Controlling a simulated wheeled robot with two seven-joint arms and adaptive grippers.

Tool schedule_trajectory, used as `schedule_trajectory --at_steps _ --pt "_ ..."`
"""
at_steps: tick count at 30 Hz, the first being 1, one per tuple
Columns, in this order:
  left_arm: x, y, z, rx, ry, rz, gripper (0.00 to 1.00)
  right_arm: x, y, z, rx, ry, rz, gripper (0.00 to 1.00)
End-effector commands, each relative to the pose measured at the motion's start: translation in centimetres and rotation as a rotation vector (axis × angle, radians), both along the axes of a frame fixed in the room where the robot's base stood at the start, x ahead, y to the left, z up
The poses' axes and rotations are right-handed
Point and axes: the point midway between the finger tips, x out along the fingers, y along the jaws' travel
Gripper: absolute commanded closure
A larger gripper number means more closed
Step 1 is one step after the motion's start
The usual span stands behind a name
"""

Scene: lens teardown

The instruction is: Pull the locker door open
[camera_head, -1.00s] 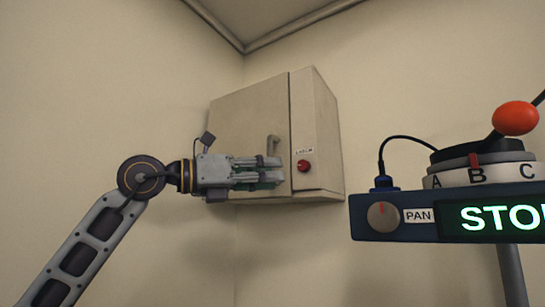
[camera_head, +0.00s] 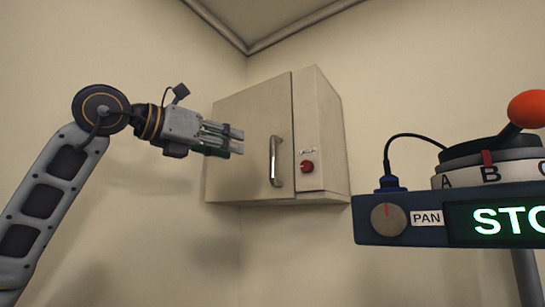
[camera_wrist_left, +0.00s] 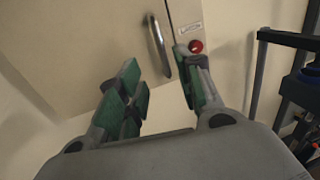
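The beige locker (camera_head: 318,130) is mounted in the wall corner. Its door (camera_head: 245,130) looks shut. A silver vertical bar handle (camera_head: 275,161) sits near the door's right edge. It also shows in the left wrist view (camera_wrist_left: 158,45), ahead of the fingers and apart from them. My left gripper (camera_head: 234,140) is in front of the door's left-middle part, left of the handle. In the left wrist view its green-padded fingers (camera_wrist_left: 163,98) are spread apart with nothing between them. My right gripper is in neither view.
A red button (camera_head: 307,167) with a small label is on the locker panel right of the door. A blue control box (camera_head: 373,225) with a PAN knob and lit display stands at the right. A lettered dial with a red-orange ball lever (camera_head: 527,108) is above it.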

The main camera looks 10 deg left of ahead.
Motion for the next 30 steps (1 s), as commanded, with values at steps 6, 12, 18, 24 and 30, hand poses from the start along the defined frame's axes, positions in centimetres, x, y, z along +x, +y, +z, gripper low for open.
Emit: schedule_trajectory --at_steps 6,12,18,24,30 --pt "0.3 -0.3 0.0 0.001 0.001 -0.002 0.65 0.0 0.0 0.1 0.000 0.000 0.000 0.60" --pt "1.5 -1.1 0.0 0.000 0.001 -0.002 0.65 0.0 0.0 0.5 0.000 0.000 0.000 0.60" --pt "3.5 -2.4 0.1 0.001 0.001 -0.003 0.65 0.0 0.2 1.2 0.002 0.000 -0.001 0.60" --pt "5.7 -3.9 0.1 0.000 0.001 -0.004 0.65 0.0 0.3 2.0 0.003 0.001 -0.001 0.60" --pt "7.9 -5.3 0.2 0.000 0.001 -0.003 0.65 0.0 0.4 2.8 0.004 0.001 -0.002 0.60"
